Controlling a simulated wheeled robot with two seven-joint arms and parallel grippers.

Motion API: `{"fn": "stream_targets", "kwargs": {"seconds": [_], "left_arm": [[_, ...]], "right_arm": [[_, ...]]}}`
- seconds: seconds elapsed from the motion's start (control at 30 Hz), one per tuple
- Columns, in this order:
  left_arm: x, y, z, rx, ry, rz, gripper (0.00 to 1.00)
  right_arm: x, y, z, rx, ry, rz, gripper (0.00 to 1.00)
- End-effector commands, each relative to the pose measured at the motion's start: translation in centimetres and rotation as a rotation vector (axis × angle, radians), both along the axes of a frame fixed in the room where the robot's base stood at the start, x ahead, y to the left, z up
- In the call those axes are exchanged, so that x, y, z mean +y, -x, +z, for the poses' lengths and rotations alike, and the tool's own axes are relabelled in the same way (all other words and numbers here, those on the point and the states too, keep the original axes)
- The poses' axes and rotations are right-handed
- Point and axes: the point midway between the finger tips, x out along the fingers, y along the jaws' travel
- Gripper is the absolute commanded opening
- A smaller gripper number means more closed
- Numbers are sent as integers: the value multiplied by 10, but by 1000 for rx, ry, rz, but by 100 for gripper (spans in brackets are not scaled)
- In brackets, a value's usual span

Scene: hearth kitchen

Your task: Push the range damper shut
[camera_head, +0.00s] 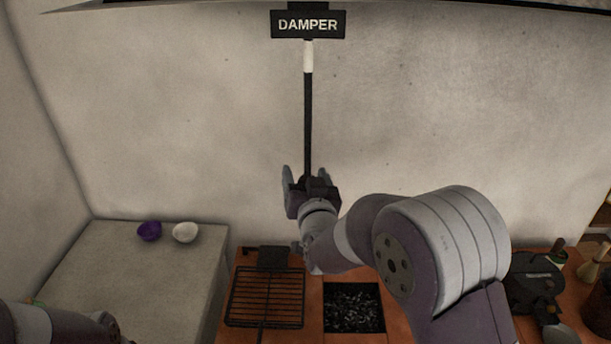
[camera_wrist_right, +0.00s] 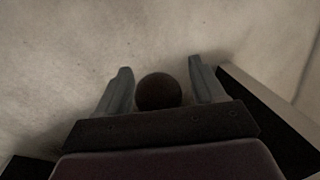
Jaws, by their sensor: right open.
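The damper is a dark vertical rod (camera_head: 308,115) on the wall with a white band near its top, below a black sign reading DAMPER (camera_head: 308,24). My right gripper (camera_head: 306,174) is at the rod's lower end, with one finger on either side of it. In the right wrist view a dark round knob (camera_wrist_right: 158,92) sits between the open fingers (camera_wrist_right: 160,85), with a gap to the finger on the right; contact is hard to tell. The rod's lowest part is hidden by the gripper. My left arm shows at the lower left; its gripper fingers are not visible.
A grate (camera_head: 266,297) and a pit of dark coals (camera_head: 354,307) lie in the orange-brown range top below my right arm. A pale counter (camera_head: 150,280) at left holds a purple bowl (camera_head: 149,231) and a white bowl (camera_head: 185,232). Dark cookware (camera_head: 535,282) stands at right.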

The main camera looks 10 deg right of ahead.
Motion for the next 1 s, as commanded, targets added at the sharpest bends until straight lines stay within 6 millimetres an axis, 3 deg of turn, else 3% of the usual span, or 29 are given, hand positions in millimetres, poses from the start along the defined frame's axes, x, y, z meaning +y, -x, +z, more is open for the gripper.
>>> {"fn": "stream_targets", "kwargs": {"seconds": [0.03,0.23,0.37,0.7,1.0], "left_arm": [[0,0,0,0,0,0,100],[0,0,0,0,0,0,100],[0,0,1,0,0,0,100],[0,0,16,0,0,0,100],[0,0,17,0,0,0,100]], "right_arm": [[0,0,0,0,0,0,65],[0,0,0,0,0,0,0],[0,0,3,-1,0,0,0],[0,0,69,-7,0,-1,0],[0,0,79,-9,-1,-1,0]]}}
